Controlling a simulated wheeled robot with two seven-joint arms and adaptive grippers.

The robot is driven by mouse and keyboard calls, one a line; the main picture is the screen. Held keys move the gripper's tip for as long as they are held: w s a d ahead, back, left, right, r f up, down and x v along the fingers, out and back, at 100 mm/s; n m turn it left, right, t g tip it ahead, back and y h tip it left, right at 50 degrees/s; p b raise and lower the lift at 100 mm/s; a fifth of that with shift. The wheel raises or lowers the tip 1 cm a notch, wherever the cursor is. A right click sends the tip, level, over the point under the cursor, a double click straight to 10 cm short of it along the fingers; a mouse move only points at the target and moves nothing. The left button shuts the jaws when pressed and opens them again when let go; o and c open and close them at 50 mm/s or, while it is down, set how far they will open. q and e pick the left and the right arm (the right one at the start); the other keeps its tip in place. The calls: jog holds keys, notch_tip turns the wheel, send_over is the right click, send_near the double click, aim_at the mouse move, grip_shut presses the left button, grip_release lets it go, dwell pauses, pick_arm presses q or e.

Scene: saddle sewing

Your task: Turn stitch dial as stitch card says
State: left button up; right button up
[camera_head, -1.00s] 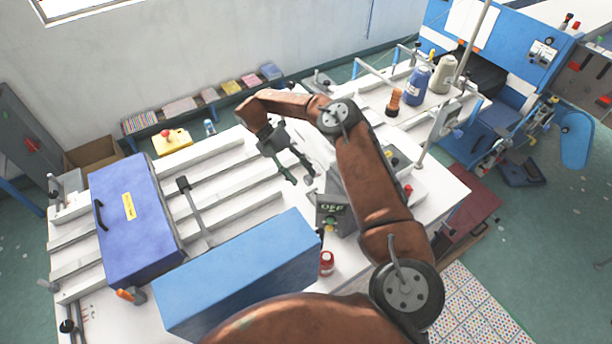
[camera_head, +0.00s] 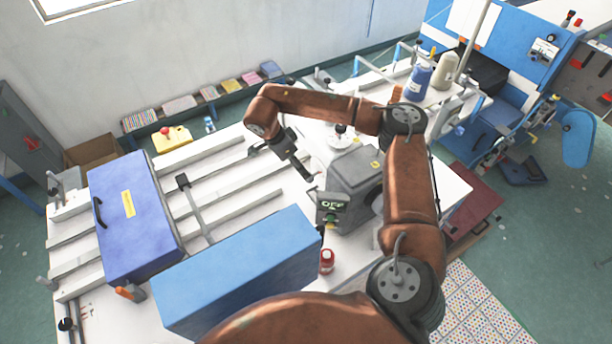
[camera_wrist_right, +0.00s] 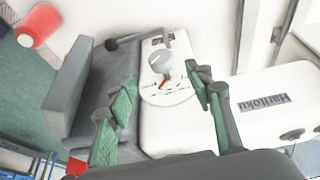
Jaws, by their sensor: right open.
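The stitch dial, a pale knob (camera_wrist_right: 160,62) on a round plate with small dark marks, sits on the white machine body (camera_wrist_right: 245,105) in the right wrist view. My right gripper (camera_wrist_right: 158,95) is open, its green-padded fingers on either side of the view below the knob, with no visible contact. In the head view the right gripper (camera_head: 304,172) hangs at the left side of the grey machine (camera_head: 355,178), near its small dark panel with green lettering (camera_head: 333,203). I cannot make out the dial's marks or a stitch card. My left gripper is out of view.
A long blue box (camera_head: 240,270) and a purple-blue case (camera_head: 130,220) lie on the white table left of the machine. A small red jar (camera_head: 327,261) stands in front of it. Bottles (camera_head: 417,84) stand on a table behind. White rails cross the left table.

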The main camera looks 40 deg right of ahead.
aim_at(313, 176)
jog(key=shift+p+x, duration=0.65)
jog(key=shift+x, duration=3.15)
jog(key=shift+w+d, duration=0.1)
jog(key=c, duration=1.2)
jog(key=shift+o, duration=0.2)
